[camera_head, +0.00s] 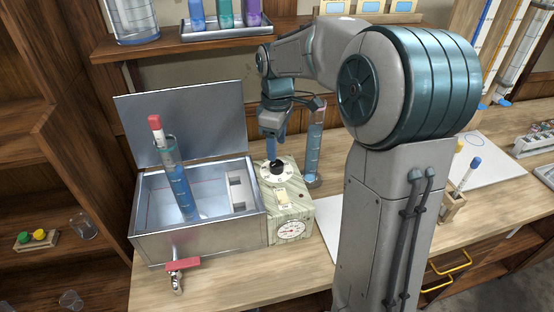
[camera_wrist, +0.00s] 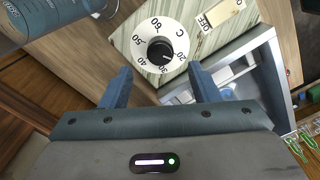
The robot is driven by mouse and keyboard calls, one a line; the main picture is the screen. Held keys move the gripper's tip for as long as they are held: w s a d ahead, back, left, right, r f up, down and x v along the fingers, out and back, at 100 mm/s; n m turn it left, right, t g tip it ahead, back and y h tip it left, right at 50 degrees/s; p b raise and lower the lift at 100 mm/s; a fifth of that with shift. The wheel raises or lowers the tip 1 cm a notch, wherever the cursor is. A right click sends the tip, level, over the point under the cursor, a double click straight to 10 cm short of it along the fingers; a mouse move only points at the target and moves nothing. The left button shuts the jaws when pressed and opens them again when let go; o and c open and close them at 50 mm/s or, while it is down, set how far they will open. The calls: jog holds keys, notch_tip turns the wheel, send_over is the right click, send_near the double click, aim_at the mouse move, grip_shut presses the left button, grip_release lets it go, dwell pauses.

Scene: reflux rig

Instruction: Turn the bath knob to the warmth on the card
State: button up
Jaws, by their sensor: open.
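The black bath knob (camera_wrist: 160,50) sits at the centre of a white dial (camera_wrist: 141,29) marked 30, 40, 50, 60 and C. Its exact setting is not clear to me. In the head view the knob (camera_head: 277,168) is on top of a pale patterned control box (camera_head: 295,211) beside the metal bath (camera_head: 190,242). My gripper (camera_wrist: 162,78) is open, its fingers spread on either side of the knob's line in the wrist view. In the head view my gripper (camera_head: 272,147) points down just above the knob. I cannot tell whether it touches. No readable warmth card shows; small cards (camera_head: 370,6) on the shelf are illegible.
The bath's lid (camera_head: 180,125) stands open behind it, and a red-capped glass piece (camera_head: 178,180) stands in the bath. A tall blue-filled cylinder (camera_head: 314,150) stands close behind the control box. A red-handled tap (camera_head: 183,265) projects at the front. A cream switch (camera_head: 282,198) is near the dial.

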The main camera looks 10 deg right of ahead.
aim_at(277, 163)
notch_tip(277, 163, down, 6)
jog(key=shift+f, duration=0.1)
jog(key=c, duration=1)
